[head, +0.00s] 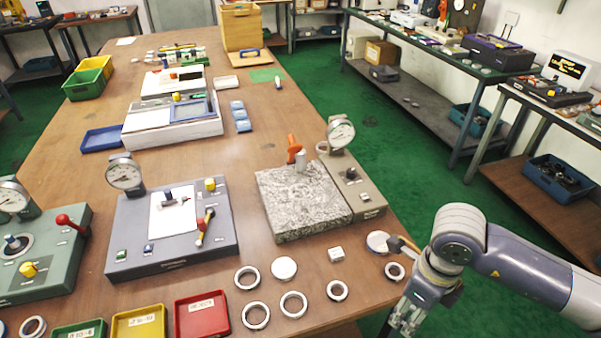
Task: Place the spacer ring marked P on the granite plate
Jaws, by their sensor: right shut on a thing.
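The granite plate (290,215) is a speckled grey slab on the right side of the table, beside a dial gauge stand (352,185). A small metal cylinder and an orange handle (293,148) show at its back edge. Several metal rings lie at the table's front, among them one ring (256,315), another (293,304), a smaller one (337,290) and one at the right edge (394,271). No letter P can be read. My right gripper (403,320) is shut, low beyond the table's right front edge; what it holds cannot be made out. My left gripper is out of view.
White discs (284,268) and (378,243) and a small pale block (336,254) lie before the plate. Red (202,315), yellow (140,323) and green trays line the front left. A grey gauge fixture (172,232) stands left of the plate. The plate's front surface is clear.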

